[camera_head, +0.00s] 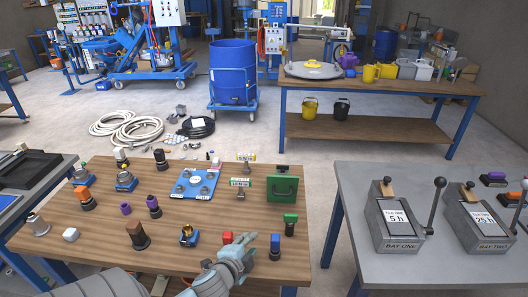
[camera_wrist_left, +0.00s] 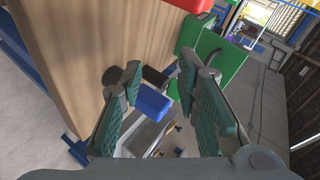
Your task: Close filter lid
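A green box-like unit (camera_head: 283,190) with a dark handle on its face stands at the back right of the wooden table. I take it to be the filter, but cannot tell how its lid sits. In the left wrist view, green panels (camera_wrist_left: 222,68) show beyond the fingers. My left gripper (camera_head: 258,248) is over the table's front right part, nearer than the green unit and apart from it. In the left wrist view the gripper (camera_wrist_left: 162,105) has its fingers spread, with a blue block (camera_wrist_left: 152,102) seen between them, not visibly gripped. My right gripper is not in view.
Several knobs and fittings stand on the wooden table (camera_head: 90,240), among them a green-topped knob (camera_head: 290,222) and a red block (camera_head: 227,238) by the gripper. A blue plate (camera_head: 194,184) lies mid-table. A grey table (camera_head: 352,190) with two lever boxes stands right, across a gap.

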